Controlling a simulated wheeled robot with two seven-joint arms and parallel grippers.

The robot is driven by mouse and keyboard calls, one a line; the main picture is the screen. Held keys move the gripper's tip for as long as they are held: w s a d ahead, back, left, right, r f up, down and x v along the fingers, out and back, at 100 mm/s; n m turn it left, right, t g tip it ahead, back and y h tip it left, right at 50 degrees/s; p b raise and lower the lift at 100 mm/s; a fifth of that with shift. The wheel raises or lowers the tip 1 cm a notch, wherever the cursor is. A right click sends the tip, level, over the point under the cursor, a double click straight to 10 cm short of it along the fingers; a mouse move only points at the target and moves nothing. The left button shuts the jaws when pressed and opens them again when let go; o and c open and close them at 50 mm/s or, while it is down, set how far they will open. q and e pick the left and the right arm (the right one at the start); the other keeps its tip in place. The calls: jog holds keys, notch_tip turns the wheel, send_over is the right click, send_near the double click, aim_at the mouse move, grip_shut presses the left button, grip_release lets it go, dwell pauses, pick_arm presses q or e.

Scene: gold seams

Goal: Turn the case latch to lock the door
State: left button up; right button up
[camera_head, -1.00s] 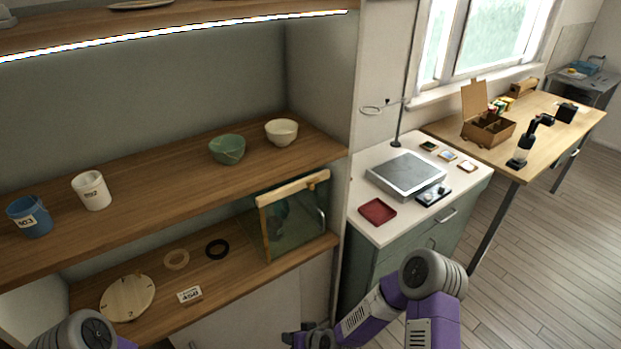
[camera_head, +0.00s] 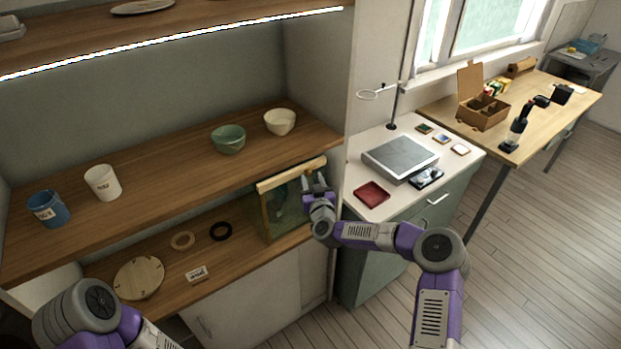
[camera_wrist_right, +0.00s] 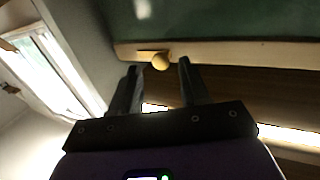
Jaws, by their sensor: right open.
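The glass case (camera_head: 283,212) with pale wooden edges stands on the lower shelf at its right end. Its door side faces the front, and my right arm partly covers it. My right gripper (camera_head: 314,182) is raised in front of the case's right edge, open and empty. In the right wrist view, a round wooden knob (camera_wrist_right: 161,61), which looks like the latch, sits on the pale wooden rail (camera_wrist_right: 225,50). The knob lies just beyond and between the two open fingertips (camera_wrist_right: 158,68), and contact cannot be made out. My left gripper is out of view; only my left arm shows.
Left of the case on the lower shelf are a black ring (camera_head: 221,231), a tan ring (camera_head: 182,240), a wooden disc (camera_head: 139,277) and a label card (camera_head: 196,274). Bowls and cups stand on the shelf above. A counter (camera_head: 366,166) with a red tray (camera_head: 371,194) adjoins at right.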

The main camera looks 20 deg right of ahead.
jog(key=shift+w, duration=0.95)
jog(key=shift+c, duration=0.3)
grip_shut()
